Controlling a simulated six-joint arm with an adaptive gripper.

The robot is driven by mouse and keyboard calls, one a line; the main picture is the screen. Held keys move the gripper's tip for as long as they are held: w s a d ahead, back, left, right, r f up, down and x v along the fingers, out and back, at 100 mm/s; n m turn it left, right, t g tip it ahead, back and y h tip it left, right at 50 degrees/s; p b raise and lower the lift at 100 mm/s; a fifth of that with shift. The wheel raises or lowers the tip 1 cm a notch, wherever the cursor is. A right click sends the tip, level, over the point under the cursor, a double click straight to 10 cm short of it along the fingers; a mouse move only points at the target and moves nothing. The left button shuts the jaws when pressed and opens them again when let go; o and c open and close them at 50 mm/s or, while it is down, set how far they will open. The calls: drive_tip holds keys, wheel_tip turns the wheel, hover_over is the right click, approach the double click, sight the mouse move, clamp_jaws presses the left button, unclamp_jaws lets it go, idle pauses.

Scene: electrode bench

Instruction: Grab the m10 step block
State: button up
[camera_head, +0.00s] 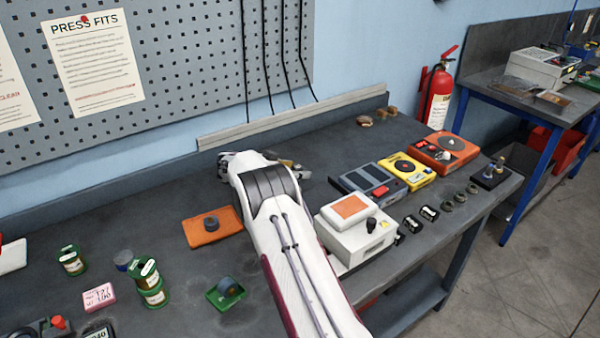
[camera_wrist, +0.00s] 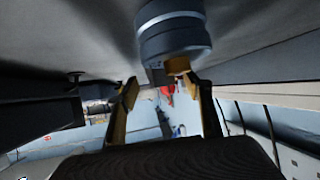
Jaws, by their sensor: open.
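My gripper (camera_head: 293,167) is low over the rear middle of the bench, partly hidden by my arm in the head view. In the wrist view its two brass-coloured fingers (camera_wrist: 158,86) are apart, with nothing seen between their tips. The wrist view is upside down, with the bench top at the top. A grey stepped cylinder (camera_wrist: 172,32) stands close by there, just past the fingers; I cannot tell whether it is the m10 step block. Small brown blocks (camera_head: 380,112) sit at the back of the bench, right of my gripper and apart from it. No m10 marking is readable.
Right of my arm are a white box (camera_head: 358,240), a grey unit (camera_head: 368,186), a yellow unit (camera_head: 404,170) and an orange unit (camera_head: 443,152). An orange pad (camera_head: 203,238) lies left of my arm. A ledge (camera_head: 250,131) runs along the wall. The bench's rear right is fairly clear.

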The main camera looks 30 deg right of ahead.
drive_tip(key=shift+w+d+f, duration=0.1)
drive_tip(key=shift+d+f, duration=0.25)
drive_tip(key=shift+d, duration=0.3)
clamp_jaws()
